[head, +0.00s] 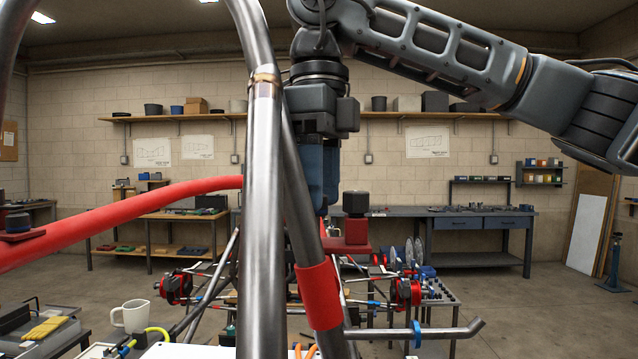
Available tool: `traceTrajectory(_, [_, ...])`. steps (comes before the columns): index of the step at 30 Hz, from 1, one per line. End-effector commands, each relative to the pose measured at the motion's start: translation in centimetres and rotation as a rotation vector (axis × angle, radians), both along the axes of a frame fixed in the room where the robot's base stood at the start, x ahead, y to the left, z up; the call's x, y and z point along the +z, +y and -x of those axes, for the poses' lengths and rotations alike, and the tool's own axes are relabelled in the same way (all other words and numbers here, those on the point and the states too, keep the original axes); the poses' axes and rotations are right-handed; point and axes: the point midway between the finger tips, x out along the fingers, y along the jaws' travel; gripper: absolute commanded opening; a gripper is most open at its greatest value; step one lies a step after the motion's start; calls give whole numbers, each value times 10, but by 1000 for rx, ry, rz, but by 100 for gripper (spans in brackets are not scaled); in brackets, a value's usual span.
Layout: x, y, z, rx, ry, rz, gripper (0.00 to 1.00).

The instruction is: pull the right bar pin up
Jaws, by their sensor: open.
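The right bar pin shows as a black knob (355,202) on a red block (355,231), just right of the steel tubes near the picture's middle. The knob sits down on the block. My gripper (323,207) hangs from above with blue fingers pointing down. It is open, and its tips are just left of the knob in the picture, at about its height. I cannot tell how far apart they are in depth.
A slanting steel tube (298,200) with a red sleeve (319,296) stands close by my gripper. A bent steel tube (440,331) reaches right below. A bench with a white mug (130,316) is at lower left.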

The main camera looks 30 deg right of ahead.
Motion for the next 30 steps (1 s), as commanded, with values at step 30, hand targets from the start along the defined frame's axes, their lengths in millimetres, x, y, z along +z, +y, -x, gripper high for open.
traceTrajectory(30, [78,0,0,0,-1,-1,54])
